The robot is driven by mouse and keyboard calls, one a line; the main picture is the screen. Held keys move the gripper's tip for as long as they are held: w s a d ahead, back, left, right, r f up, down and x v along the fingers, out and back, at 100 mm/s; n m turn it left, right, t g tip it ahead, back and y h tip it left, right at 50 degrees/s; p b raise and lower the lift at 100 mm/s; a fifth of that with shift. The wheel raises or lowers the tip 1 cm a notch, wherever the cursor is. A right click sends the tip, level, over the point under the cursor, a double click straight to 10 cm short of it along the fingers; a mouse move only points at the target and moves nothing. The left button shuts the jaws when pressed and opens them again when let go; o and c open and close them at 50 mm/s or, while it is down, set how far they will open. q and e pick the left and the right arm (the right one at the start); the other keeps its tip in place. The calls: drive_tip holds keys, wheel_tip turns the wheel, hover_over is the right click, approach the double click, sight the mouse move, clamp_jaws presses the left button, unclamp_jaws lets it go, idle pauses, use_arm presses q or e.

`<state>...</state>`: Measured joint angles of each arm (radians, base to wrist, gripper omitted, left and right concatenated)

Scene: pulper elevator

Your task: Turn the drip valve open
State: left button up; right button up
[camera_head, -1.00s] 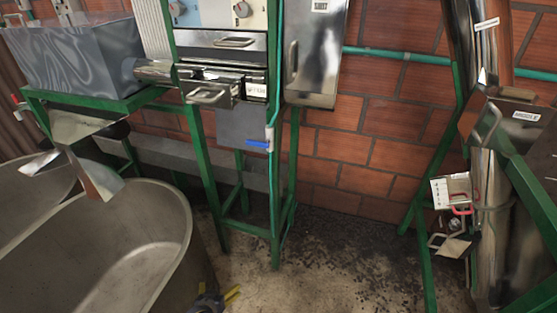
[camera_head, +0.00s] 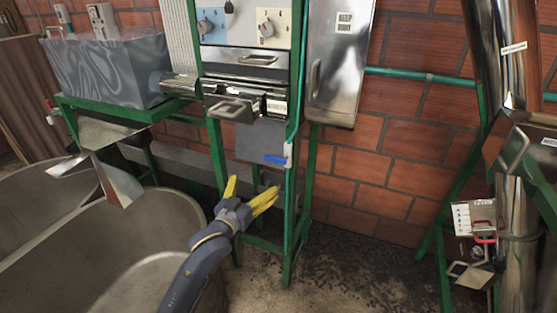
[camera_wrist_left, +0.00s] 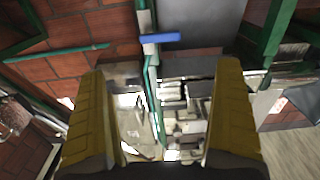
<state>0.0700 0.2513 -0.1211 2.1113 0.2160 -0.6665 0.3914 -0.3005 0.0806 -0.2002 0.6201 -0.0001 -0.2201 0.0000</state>
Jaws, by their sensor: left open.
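The drip valve's blue handle (camera_head: 275,159) sits on the thin green pipe (camera_head: 291,120) at the front of the green machine frame. It lies roughly level, pointing left from the pipe. My left gripper (camera_head: 248,190) is open and empty, below and a little left of the handle, with its yellow fingers pointing up. In the left wrist view the blue handle (camera_wrist_left: 161,38) shows beyond the yellow fingers, above the gap between them (camera_wrist_left: 160,110). The fingers do not touch it. My right gripper is not in view.
Large metal tubs (camera_head: 110,245) stand at the left. A green frame leg (camera_head: 217,155) stands left of the valve. A steel door (camera_head: 338,60) hangs above right. The brick wall (camera_head: 380,170) is behind, and floor to the right is open.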

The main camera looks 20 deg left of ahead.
sight(274, 160)
use_arm(q)
drive_tip(key=w, duration=0.5)
drive_tip(key=w+d, duration=0.1)
drive_tip(key=w, duration=0.4)
drive_tip(key=w+d, duration=0.1)
drive_tip(key=w, duration=0.5)
drive_tip(key=shift+w, duration=0.1)
drive_tip(key=shift+d, duration=0.1)
drive_tip(key=c, duration=1.6)
